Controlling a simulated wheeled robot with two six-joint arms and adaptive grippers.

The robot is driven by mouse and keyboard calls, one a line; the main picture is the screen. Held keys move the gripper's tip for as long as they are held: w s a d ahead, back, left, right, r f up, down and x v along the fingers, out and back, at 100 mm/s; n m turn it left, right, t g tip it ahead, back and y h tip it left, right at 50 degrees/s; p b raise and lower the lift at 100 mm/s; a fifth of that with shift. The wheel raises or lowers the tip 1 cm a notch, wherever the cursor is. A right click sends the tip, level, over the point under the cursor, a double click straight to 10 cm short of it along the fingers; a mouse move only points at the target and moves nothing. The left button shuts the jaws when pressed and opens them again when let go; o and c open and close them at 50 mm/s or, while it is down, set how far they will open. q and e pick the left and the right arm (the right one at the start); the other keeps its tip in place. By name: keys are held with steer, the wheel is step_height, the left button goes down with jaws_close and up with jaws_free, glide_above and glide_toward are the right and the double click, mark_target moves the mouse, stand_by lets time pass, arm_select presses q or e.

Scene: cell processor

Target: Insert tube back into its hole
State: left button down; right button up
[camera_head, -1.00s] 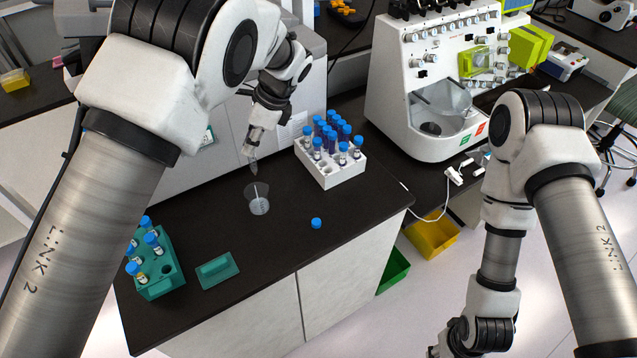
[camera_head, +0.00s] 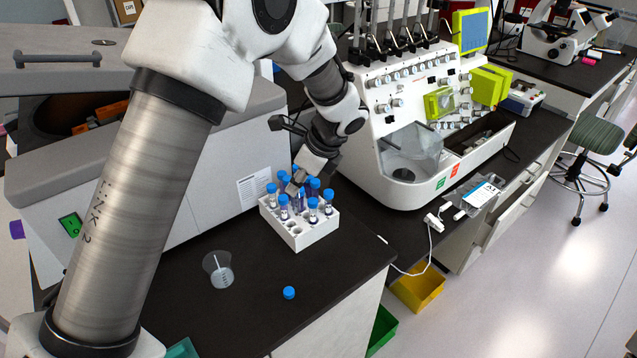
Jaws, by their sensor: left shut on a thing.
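A white tube rack (camera_head: 300,238) stands on the dark bench and holds several blue-capped tubes (camera_head: 313,208). Some front holes look empty. My left gripper (camera_head: 297,188) is right above the rack's tubes, reaching down among the blue caps. It is shut on a tube, which is small and mostly hidden by the fingers and neighbouring tubes; whether it is inside a hole I cannot tell. My right gripper is not in view.
A clear beaker (camera_head: 218,270) with a white stick in it stands left of the rack. A loose blue cap (camera_head: 289,292) lies on the bench in front. A white processor machine (camera_head: 420,120) stands behind to the right. A teal corner shows at the bottom edge (camera_head: 182,349).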

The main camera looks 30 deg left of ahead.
mark_target(298, 208)
arm_select(q)
steer(key=shift+s+a, duration=0.1)
steer(key=shift+r+p, duration=0.1)
steer(key=shift+p, duration=0.2)
step_height(298, 208, down, 4)
steer(key=shift+r+b, duration=0.2)
steer(key=shift+b, duration=0.35)
steer(key=shift+f, duration=0.45)
steer(key=shift+r, duration=0.1)
steer(key=shift+r+p, duration=0.1)
steer(key=shift+p, duration=0.2)
